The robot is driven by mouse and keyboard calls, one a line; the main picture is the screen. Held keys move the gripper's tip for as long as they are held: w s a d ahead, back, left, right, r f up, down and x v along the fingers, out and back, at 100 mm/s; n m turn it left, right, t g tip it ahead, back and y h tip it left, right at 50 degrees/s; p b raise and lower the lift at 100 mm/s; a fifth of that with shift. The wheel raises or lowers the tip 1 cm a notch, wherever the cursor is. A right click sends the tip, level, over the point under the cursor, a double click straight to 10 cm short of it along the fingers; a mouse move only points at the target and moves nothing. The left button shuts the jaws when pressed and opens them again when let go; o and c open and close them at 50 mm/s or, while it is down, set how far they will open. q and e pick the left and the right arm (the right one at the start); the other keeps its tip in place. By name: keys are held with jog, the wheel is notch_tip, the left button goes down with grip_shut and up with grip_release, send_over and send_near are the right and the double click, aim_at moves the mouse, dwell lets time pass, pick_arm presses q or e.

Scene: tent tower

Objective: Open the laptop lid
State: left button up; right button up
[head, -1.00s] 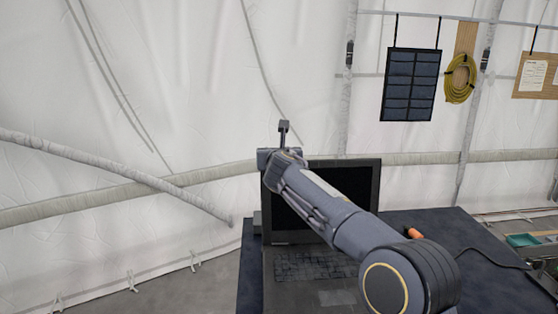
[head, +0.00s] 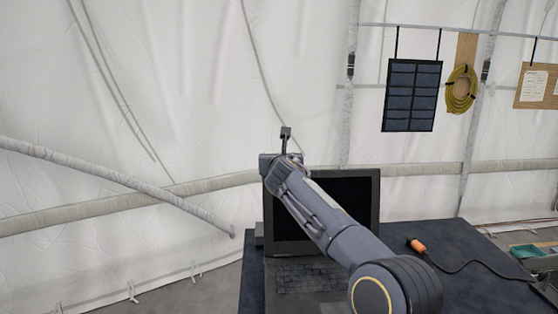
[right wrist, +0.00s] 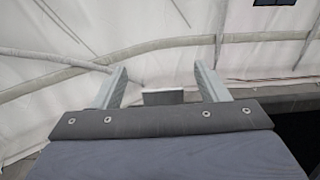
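The laptop (head: 322,277) stands on a dark table with its lid (head: 352,195) raised upright and the dark screen facing me. Its keyboard shows in front of the lid, partly hidden behind my right arm. My right gripper (head: 286,135) is at the lid's upper left corner, reaching above its top edge. In the right wrist view my right gripper (right wrist: 160,75) has its two fingers wide apart with nothing held between them. A dark surface, probably the screen, shows at that view's lower right. My left gripper is in neither view.
The dark table (head: 450,250) has free room right of the laptop. An orange-tipped cable (head: 417,246) lies there. A solar panel (head: 411,95) and a coiled yellow cable (head: 460,90) hang at the back. A pale tent wall and poles stand behind.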

jog(key=shift+w+f, duration=0.15)
jog(key=shift+f, duration=0.05)
jog(key=shift+s+b, duration=0.55)
jog(key=s+r+b, duration=0.1)
jog(key=s+b, duration=0.2)
jog(key=s, duration=0.3)
jog(key=shift+s, duration=0.35)
